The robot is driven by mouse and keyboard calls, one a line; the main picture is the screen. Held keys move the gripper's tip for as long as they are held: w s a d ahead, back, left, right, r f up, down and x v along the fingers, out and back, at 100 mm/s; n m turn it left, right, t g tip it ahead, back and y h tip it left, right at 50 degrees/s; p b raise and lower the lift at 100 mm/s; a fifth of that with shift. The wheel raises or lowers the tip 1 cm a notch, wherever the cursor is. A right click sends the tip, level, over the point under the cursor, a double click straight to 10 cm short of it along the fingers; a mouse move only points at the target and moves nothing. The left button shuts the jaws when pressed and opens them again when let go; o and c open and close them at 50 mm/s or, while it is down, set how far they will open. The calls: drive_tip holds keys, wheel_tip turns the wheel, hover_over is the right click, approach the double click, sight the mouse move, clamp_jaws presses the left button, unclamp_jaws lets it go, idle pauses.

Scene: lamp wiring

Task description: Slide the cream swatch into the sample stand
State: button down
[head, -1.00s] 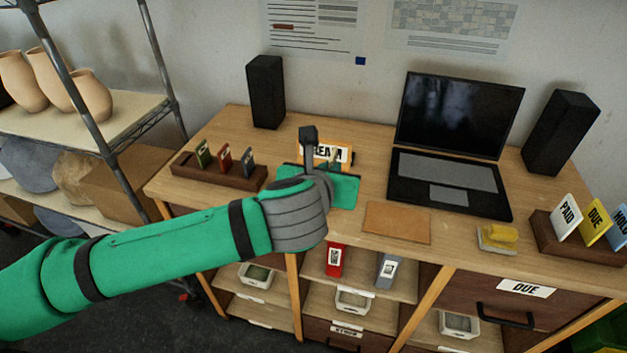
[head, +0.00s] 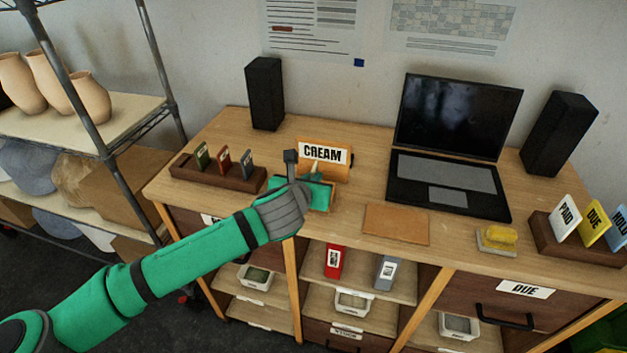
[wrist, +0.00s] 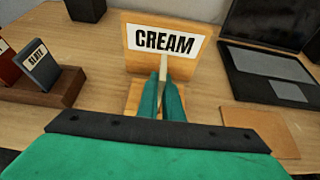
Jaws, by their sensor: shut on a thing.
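My gripper (wrist: 164,90) is shut on a thin cream piece, the cream swatch (wrist: 163,66), seen nearly edge-on between the fingertips. In the head view my gripper (head: 314,178) is just in front of a wooden board (head: 336,173) with a white CREAM label (head: 323,153). The swatch is before the board's face and above its wooden base (wrist: 133,100); I cannot tell whether it touches either. The dark brown sample stand (head: 215,179) is to the left, holding an olive, a rust and a slate swatch (head: 248,163) upright.
A laptop (head: 448,185) and a tan mat (head: 396,225) lie to the right. A speaker (head: 265,92) stands behind. A yellow-topped block (head: 497,238) and a card rack (head: 580,247) are farther right. The desk between stand and board is mostly clear.

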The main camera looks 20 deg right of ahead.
drive_tip(key=shift+f, duration=0.35)
drive_tip(key=c, duration=1.9)
unclamp_jaws()
drive_tip(key=shift+f, duration=0.1)
